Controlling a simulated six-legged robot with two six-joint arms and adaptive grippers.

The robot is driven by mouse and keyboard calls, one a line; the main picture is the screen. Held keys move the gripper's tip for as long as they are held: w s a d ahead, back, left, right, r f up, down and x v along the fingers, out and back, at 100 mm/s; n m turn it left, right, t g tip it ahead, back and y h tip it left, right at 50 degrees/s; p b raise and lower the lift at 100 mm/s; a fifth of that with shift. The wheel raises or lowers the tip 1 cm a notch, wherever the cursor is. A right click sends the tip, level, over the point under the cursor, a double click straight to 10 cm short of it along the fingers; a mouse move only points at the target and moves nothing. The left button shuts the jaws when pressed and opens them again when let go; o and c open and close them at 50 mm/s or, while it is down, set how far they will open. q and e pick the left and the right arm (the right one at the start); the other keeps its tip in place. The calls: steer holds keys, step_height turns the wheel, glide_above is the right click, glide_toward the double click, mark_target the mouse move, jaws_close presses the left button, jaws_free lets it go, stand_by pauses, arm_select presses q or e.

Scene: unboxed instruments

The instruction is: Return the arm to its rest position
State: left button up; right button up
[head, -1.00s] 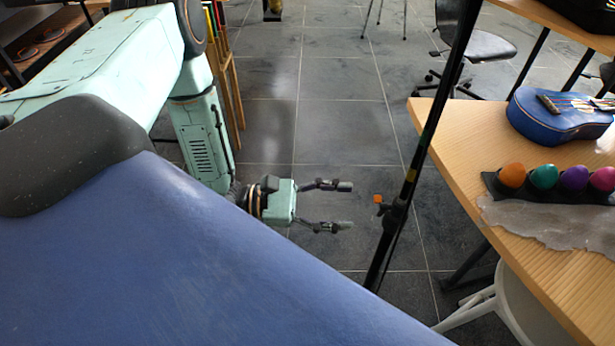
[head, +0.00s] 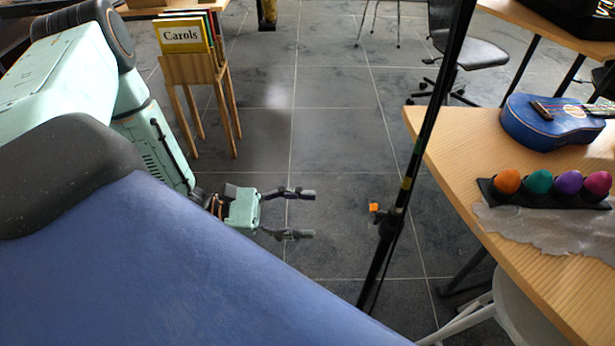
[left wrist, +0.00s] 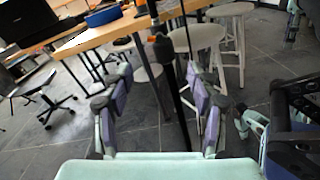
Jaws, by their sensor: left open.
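My left gripper (head: 300,214) is open and empty in the head view, over the dark tiled floor beside my blue body. Its two fingers are spread and point right, toward a black stand pole. In the left wrist view, the two fingers (left wrist: 155,110) stand apart with nothing held between them. The pole and stools show beyond them. My left arm comes in from the upper left of the head view. My right gripper is not in the head view.
A wooden table (head: 470,150) at the right holds a blue ukulele (head: 548,122) and several coloured eggs. A wooden rack (head: 190,70) with "Carols" books stands behind the arm. Floor between is clear.

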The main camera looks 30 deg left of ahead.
arm_select(q)
step_height(320, 180, down, 10)
steer(key=w+m+y, duration=0.2)
steer(key=m+y, duration=0.7)
steer(key=m, duration=0.2)
steer(key=s+f+m+g+y, duration=0.2)
steer(key=s+m+g+y, duration=0.1)
steer(key=s, duration=0.6)
steer(key=s+d+f+m+g+y, duration=0.1)
steer(key=s+f+m+g+y, duration=0.1)
steer(key=s+m+g, duration=0.4)
steer(key=s+m+y, duration=0.1)
steer(key=s, duration=0.3)
steer(key=shift+s+g, duration=0.15)
steer(key=shift+g, duration=0.15)
